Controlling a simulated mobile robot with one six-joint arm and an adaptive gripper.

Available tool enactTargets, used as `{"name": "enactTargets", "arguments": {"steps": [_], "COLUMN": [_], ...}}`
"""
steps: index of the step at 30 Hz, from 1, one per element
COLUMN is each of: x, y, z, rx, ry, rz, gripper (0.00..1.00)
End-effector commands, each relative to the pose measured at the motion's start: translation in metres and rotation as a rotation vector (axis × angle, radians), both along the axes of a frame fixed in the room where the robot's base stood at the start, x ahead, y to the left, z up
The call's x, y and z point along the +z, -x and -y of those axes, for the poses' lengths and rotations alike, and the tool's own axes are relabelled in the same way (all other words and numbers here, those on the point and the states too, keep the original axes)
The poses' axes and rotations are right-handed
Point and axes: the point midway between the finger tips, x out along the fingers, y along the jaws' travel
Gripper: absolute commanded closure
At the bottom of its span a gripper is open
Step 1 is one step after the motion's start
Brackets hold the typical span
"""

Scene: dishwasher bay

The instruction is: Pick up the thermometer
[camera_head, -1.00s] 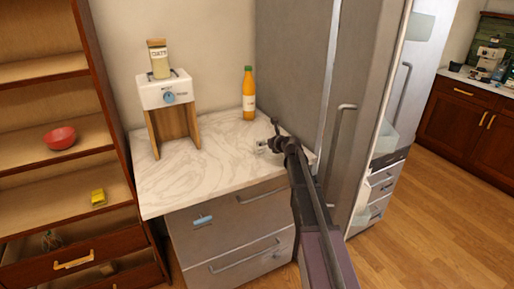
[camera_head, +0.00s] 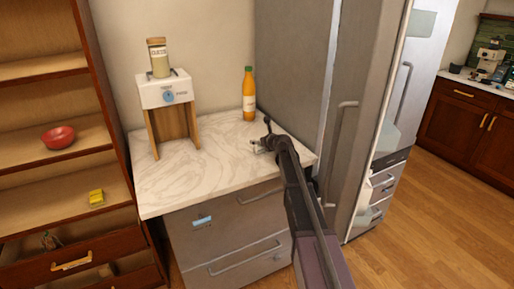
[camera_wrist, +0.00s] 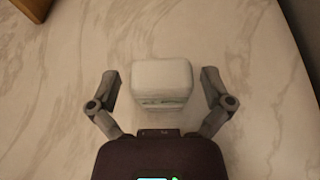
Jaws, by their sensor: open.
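A small white block-shaped object with rounded edges and greenish marks on its near face, which looks like the thermometer (camera_wrist: 162,82), stands on the marble counter in the wrist view. My gripper (camera_wrist: 159,80) is open, with one finger on each side of it and a visible gap on both sides. The fingers appear not to touch it. In the head view my gripper (camera_head: 261,145) is low over the counter's right part, and the white object is mostly hidden there.
The marble counter (camera_head: 190,180) has an orange bottle (camera_head: 249,98) at its back. A white-topped dispenser (camera_head: 165,92) with a jar (camera_head: 159,60) on it stands at the left. The grey fridge (camera_head: 300,70) rises close on the right. The counter's front middle is clear.

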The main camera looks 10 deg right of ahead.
Motion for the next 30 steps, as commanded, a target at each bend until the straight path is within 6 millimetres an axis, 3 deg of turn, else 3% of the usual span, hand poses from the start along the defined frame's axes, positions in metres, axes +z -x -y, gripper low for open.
{"name": "enactTargets", "arguments": {"steps": [11, 18, 30], "x": [0.0001, 0.0000, 0.0016], "y": [0.0002, 0.0003, 0.0003], "z": [0.0002, 0.0002, -0.0001], "rx": [0.000, 0.000, 0.001], "ry": [0.000, 0.000, 0.000], "rz": [0.000, 0.000, 0.000], "gripper": [0.03, 0.74, 0.77]}}
